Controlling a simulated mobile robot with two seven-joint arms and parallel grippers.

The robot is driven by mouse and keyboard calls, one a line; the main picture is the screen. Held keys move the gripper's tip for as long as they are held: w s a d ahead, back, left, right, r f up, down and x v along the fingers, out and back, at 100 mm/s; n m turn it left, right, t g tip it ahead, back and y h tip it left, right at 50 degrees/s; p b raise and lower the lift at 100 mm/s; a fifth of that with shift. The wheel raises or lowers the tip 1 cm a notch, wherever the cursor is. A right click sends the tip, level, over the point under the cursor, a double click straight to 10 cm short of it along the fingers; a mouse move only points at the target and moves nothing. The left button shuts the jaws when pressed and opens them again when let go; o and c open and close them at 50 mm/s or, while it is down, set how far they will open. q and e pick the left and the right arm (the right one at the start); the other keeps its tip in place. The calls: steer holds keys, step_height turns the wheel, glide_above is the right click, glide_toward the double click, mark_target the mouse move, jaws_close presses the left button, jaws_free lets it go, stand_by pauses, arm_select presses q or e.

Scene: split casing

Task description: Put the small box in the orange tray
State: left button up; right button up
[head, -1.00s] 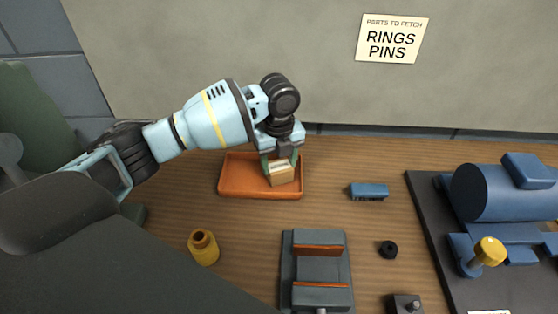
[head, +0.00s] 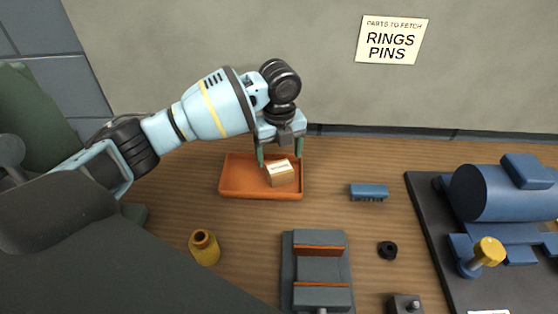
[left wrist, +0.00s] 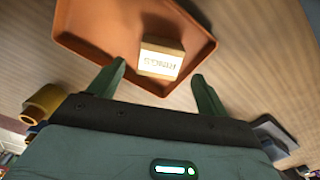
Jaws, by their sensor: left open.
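The small cardboard box (head: 280,174) with a white label on top sits in the orange tray (head: 240,186), in its right part. In the left wrist view the box (left wrist: 161,60) shows its label, and the tray (left wrist: 100,22) lies around it. My left gripper (head: 279,160) is open just above the box, its green fingers apart on either side and holding nothing. In the left wrist view the fingertips (left wrist: 160,72) are clear of the box. My right gripper is not in view.
A yellow bottle (head: 204,248), a grey fixture with orange strips (head: 318,268), a black ring (head: 387,250) and a blue brush-like block (head: 369,192) stand on the wooden table. A blue cylindrical machine (head: 495,192) is at the right. The wall is close behind the tray.

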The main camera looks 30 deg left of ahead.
mark_target(279, 167)
arm_select(q)
step_height(279, 167, up, 9)
steer(key=shift+f, duration=0.15)
